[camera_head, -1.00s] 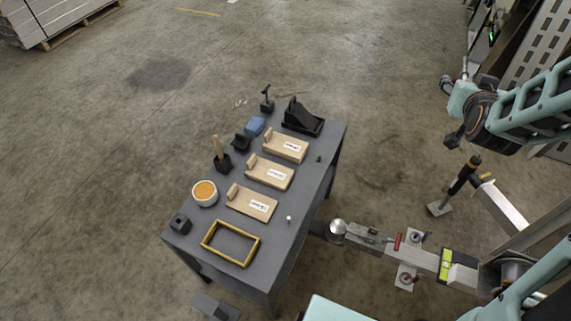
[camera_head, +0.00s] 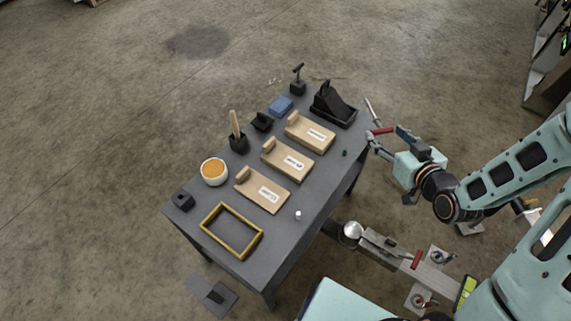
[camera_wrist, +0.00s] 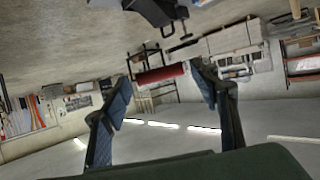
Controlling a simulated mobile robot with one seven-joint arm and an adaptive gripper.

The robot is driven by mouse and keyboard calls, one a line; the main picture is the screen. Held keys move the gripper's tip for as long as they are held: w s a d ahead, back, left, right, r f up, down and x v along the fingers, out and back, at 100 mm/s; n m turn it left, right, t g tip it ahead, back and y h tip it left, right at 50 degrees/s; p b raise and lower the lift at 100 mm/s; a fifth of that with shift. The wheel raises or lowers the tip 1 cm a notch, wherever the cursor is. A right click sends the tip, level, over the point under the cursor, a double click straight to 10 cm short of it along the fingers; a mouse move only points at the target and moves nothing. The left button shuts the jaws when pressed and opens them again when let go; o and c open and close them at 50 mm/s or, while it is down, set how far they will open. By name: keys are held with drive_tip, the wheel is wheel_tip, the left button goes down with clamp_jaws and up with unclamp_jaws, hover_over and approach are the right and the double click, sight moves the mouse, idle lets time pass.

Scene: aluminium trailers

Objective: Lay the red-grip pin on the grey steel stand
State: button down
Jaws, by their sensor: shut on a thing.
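The red-grip pin (camera_head: 380,131) is in my gripper (camera_head: 374,139), its bare metal shaft pointing up in the head view. In the wrist view the red grip (camera_wrist: 160,75) lies crosswise between the two fingers of my gripper (camera_wrist: 164,84). My gripper is shut on the pin, just right of the far right corner of the grey steel stand (camera_head: 316,212). The pin looks apart from the stand. The stand has a flat dark grey top.
A black wedge-shaped thing (camera_head: 334,105) stands at the stand's far right corner. Wooden blocks (camera_head: 263,190), a yellow frame (camera_head: 232,231) and a white tub (camera_head: 214,172) take up more of the top. The right edge strip is mostly clear. A metal trailer coupling (camera_head: 385,250) lies below.

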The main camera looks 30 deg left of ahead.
drive_tip(key=s+a+f+n+g+y+b, duration=0.2)
drive_tip(key=s+a+f+n+g+b, duration=0.15)
drive_tip(key=s+a+f, duration=0.6)
drive_tip(key=s+a+f+n+g+y+b, duration=0.25)
drive_tip(key=s+a+f+n+g, duration=0.2)
drive_tip(key=s, duration=1.05)
drive_tip(key=b, duration=1.9)
hover_over(308, 194)
drive_tip(key=shift+g+h, duration=0.25)
drive_tip(key=shift+g, duration=0.15)
drive_tip(key=f, duration=0.8)
drive_tip(key=shift+s+a, duration=0.1)
drive_tip(key=shift+s, duration=0.15)
drive_tip(key=shift+w+f, duration=0.2)
drive_tip(key=shift+f, duration=0.1)
wheel_tip(308, 194, down, 3)
drive_tip(key=shift+w+f+b, duration=0.1)
drive_tip(key=shift+f+b, duration=0.1)
drive_tip(key=shift+b, duration=0.9)
drive_tip(key=shift+r, duration=0.1)
